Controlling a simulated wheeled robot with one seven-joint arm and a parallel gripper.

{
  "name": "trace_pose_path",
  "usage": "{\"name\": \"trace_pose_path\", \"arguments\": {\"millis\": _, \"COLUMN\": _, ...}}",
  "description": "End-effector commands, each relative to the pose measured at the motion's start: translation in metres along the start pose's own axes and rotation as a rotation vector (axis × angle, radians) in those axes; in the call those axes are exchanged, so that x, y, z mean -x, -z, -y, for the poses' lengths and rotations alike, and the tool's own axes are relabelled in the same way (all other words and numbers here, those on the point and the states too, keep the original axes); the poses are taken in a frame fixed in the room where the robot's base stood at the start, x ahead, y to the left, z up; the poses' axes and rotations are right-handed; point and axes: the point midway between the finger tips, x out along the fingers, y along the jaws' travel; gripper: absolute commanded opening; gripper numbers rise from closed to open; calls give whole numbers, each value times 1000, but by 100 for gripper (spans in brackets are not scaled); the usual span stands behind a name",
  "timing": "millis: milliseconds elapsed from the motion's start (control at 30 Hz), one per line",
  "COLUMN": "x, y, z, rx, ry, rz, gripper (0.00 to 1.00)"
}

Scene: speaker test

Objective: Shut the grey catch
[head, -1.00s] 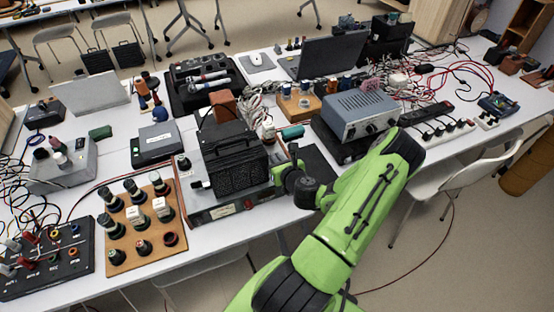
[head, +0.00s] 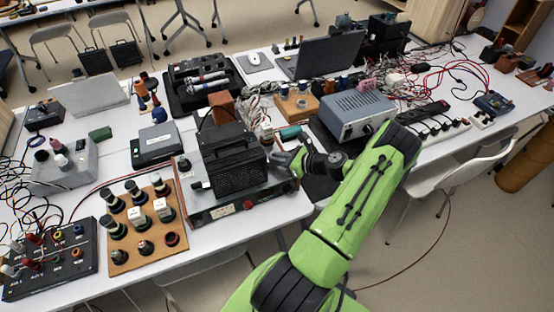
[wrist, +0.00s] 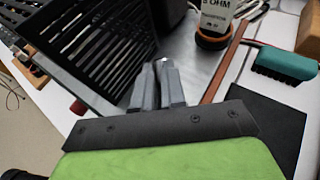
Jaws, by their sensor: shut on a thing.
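The black slatted speaker box (head: 236,163) stands on a low metal-topped test unit (head: 248,203) with a red button on its front. It also fills the upper left of the wrist view (wrist: 95,45). My gripper (head: 279,159) is at the right side of the box, over the unit's top. In the wrist view its two grey fingers (wrist: 159,72) are almost together, with a small bright part between their tips. This fits the grey catch, but the fingers hide nearly all of it, so I cannot tell its position.
A teal-and-black brush-like block (wrist: 284,65) and a labelled cylinder (wrist: 213,25) are close by on the right. A grey power supply (head: 356,113) stands farther right. A wooden board with several knobs (head: 120,258) lies to the left. A black mat (wrist: 262,125) is beside the unit.

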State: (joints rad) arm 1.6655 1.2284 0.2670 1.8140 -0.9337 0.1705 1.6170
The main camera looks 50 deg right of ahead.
Motion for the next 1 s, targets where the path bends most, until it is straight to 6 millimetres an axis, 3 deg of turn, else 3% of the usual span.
{"name": "trace_pose_path", "arguments": {"millis": 700, "x": -6, "y": 1, "z": 13, "rx": 255, "ry": -604, "rz": 10, "gripper": 0}}
{"name": "trace_pose_path", "arguments": {"millis": 1000, "x": -8, "y": 0, "z": 15, "rx": 327, "ry": -778, "rz": 4, "gripper": 0}}
